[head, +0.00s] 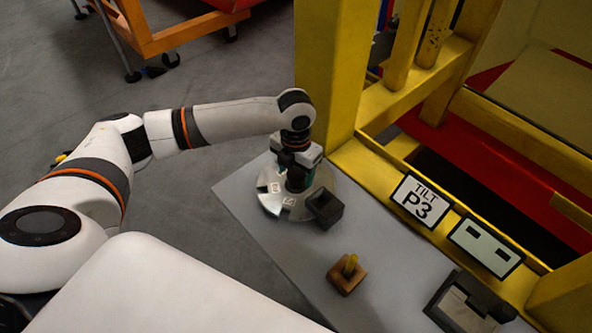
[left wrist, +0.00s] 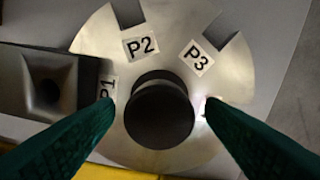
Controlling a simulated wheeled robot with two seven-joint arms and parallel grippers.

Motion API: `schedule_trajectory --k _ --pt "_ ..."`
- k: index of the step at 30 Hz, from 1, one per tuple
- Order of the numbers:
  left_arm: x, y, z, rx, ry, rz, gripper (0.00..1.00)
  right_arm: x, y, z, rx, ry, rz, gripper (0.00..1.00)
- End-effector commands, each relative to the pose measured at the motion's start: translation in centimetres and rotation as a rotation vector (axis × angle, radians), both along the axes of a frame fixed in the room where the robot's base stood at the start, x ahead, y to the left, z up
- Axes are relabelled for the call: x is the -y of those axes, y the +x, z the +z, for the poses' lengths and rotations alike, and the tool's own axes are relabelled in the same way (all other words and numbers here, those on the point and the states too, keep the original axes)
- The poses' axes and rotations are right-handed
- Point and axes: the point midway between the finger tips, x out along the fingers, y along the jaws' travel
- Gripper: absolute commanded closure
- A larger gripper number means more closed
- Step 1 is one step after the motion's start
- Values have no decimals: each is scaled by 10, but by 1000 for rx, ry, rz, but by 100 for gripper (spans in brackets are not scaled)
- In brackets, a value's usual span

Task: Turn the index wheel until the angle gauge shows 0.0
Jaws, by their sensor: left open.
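The index wheel (head: 271,200) is a silvery notched disc on the grey table, with white labels. In the left wrist view the wheel (left wrist: 172,22) shows P1, P2 and P3, with P1 nearest the black block; another label is mostly hidden. Its black knob (left wrist: 158,112) stands at the centre. My left gripper (head: 296,181) is above the wheel. Its open teal fingers (left wrist: 158,108) lie either side of the knob; contact is unclear. A sign (head: 420,201) reads TILT P3. Beside it, a pale panel (head: 485,246) shows two dark rectangles and no readable number. My right gripper is out of view.
The black block (head: 325,208) with a square recess sits at the wheel's edge; it also shows in the left wrist view (left wrist: 40,88). A brown block with a yellow peg (head: 347,274) and a dark fixture (head: 466,303) stand nearer. A yellow frame (head: 325,70) borders the table.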

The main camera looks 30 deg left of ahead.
Motion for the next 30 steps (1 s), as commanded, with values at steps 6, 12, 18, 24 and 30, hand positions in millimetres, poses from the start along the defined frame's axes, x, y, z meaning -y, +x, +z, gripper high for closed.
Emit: schedule_trajectory --k 6,12,18,24,30 --pt "0 0 -14 1 -1 1 35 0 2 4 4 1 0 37" --pt "0 0 -15 1 -1 0 35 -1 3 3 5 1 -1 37" --pt "0 0 -14 1 -1 0 60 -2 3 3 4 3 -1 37" --pt "0 0 -14 1 0 0 93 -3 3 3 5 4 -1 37" --pt "1 2 -14 2 0 6 98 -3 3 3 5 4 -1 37"
